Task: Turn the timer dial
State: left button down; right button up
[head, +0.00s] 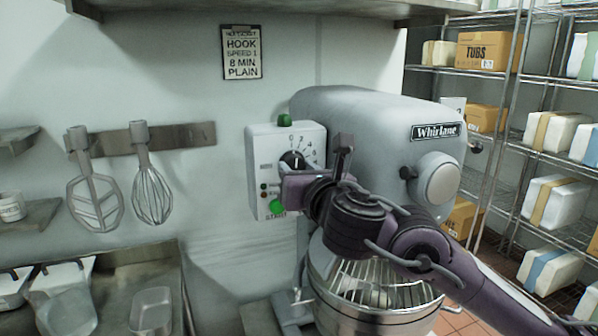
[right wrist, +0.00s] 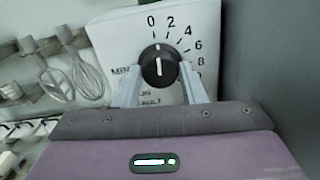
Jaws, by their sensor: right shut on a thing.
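The timer dial (head: 293,159) is a black knob on the white control box (head: 257,150) fixed to the side of the mixer. In the right wrist view the dial (right wrist: 158,62) has a white pointer line that stands nearly upright, close to the 0 mark. My right gripper (head: 297,171) reaches the box from the right. Its two pale fingers (right wrist: 160,77) lie on either side of the dial and are shut on it. The gripper hides the lower right part of the box in the head view. My left gripper is not in view.
A green start button (head: 277,208) sits below the dial, and a green lamp (head: 285,120) tops the box. The mixer (head: 365,115) and its caged bowl (head: 375,315) stand beside and below my arm. A whisk (head: 152,190) hangs on the left wall. Shelving (head: 515,145) stands at right.

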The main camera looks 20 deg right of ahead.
jog(key=m, duration=0.8)
jog(key=shift+m+b, duration=0.3)
jog(key=m, duration=0.4)
jog(key=shift+m, duration=2.6)
jog(key=o, duration=1)
